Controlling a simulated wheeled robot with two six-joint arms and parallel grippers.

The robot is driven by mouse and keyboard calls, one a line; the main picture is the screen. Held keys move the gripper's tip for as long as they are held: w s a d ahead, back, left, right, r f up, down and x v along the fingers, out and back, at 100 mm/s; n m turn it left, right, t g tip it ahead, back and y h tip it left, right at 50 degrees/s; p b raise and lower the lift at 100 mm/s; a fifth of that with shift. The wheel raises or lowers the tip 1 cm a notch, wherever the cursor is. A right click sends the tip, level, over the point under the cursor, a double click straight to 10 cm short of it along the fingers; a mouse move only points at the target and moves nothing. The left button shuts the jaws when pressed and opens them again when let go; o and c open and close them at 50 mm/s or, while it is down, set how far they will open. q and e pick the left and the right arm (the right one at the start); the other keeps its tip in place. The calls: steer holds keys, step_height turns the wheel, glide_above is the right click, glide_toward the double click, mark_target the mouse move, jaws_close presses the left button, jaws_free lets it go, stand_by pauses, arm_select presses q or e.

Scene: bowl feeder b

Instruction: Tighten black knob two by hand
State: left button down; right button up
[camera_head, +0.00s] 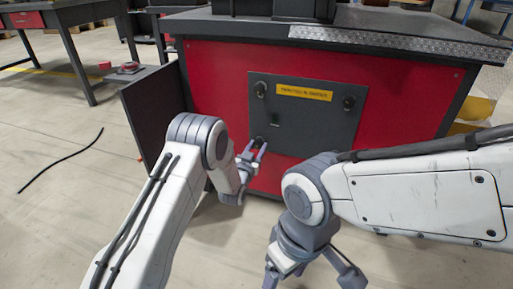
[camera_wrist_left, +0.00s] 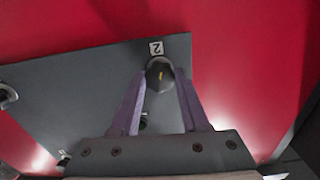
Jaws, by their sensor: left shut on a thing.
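A dark grey panel (camera_head: 310,118) with black knobs at its corners is on the red front of a cabinet. My left gripper (camera_head: 256,146) is at the panel's lower left corner. In the left wrist view, black knob two (camera_wrist_left: 160,73) sits beside a small label reading 2 (camera_wrist_left: 156,48). My left gripper (camera_wrist_left: 161,80) is shut on this knob, one finger on each side. An upper left knob (camera_head: 260,89) and an upper right knob (camera_head: 349,102) show clear of my arms. My right gripper (camera_head: 312,277) is open and empty, low in front of the cabinet.
A yellow label (camera_head: 304,92) is on the panel's upper part. An open dark door (camera_head: 152,112) stands out at the cabinet's left. A black cable (camera_head: 62,160) lies on the floor, and a table (camera_head: 75,14) stands at the back left.

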arm_select(q)
steer(key=m+p, duration=0.1)
steer(key=m, duration=0.3)
steer(key=shift+m+p, duration=0.3)
steer(key=shift+p, duration=0.1)
steer(key=m+p, duration=0.1)
steer(key=m, duration=0.3)
steer(key=shift+m, duration=0.3)
steer(key=m+p, duration=0.2)
steer(key=m, duration=0.3)
steer(key=shift+m+p, duration=0.55)
steer(key=shift+m, duration=1.85)
steer(key=shift+f, duration=0.1)
steer(key=shift+c, duration=2)
jaws_free()
